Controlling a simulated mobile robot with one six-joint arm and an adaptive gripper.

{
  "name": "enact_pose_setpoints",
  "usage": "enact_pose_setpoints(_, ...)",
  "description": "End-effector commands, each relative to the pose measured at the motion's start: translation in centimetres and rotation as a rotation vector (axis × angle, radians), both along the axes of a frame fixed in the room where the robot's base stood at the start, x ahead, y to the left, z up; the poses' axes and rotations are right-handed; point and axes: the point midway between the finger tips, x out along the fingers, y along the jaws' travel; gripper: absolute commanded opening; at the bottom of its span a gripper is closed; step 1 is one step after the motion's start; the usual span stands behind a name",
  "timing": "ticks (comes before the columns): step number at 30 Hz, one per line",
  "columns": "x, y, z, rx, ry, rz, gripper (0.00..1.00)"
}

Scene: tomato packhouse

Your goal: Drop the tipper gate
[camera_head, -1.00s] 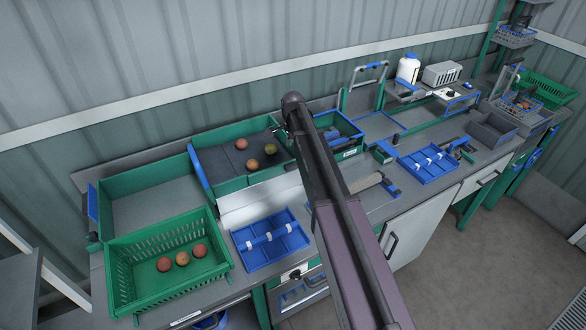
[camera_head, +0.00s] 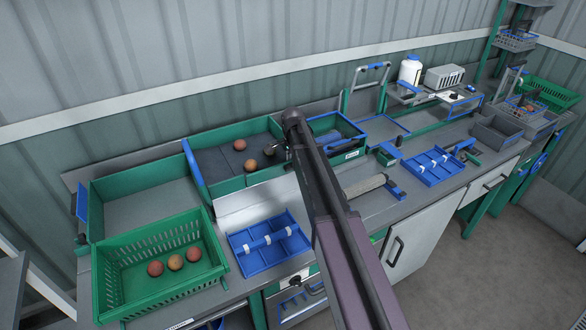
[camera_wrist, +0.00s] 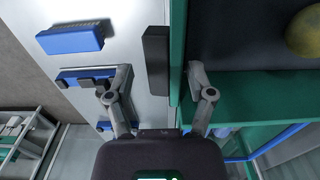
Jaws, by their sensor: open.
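The tipper is a green-walled bin (camera_head: 228,186) with a dark bed, holding a few tomatoes (camera_head: 250,165). In the wrist view a green upright panel (camera_wrist: 178,45), apparently the tipper gate, stands along the edge of the dark bed. A black block like a handle (camera_wrist: 157,62) sits beside it. My gripper (camera_wrist: 160,75) is open, its two fingers apart on either side of the block and panel. I cannot tell whether they touch. In the head view my arm hides part of the bin and most of the gripper.
A pale sloping sheet (camera_head: 252,203) lies in front of the bin, above a blue divided tray (camera_head: 245,262). A green basket (camera_head: 125,300) with tomatoes stands at the left front. A blue-rimmed box (camera_head: 350,130) is right of the bin. The bench runs on to the right.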

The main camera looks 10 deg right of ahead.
Motion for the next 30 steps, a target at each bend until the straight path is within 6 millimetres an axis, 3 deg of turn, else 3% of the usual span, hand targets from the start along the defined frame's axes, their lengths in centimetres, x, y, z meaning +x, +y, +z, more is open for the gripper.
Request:
enact_pose_setpoints(16,-0.01,0.02,-0.71,0.0,0.0,0.0,0.7)
enact_pose_setpoints(17,-0.01,0.02,-0.71,0.0,0.0,0.0,0.64)
enact_pose_setpoints(23,-0.01,0.03,-0.72,0.0,0.0,0.0,0.04)
enact_pose_setpoints(30,-0.12,0.01,-0.77,0.002,-0.006,0.0,0.03)
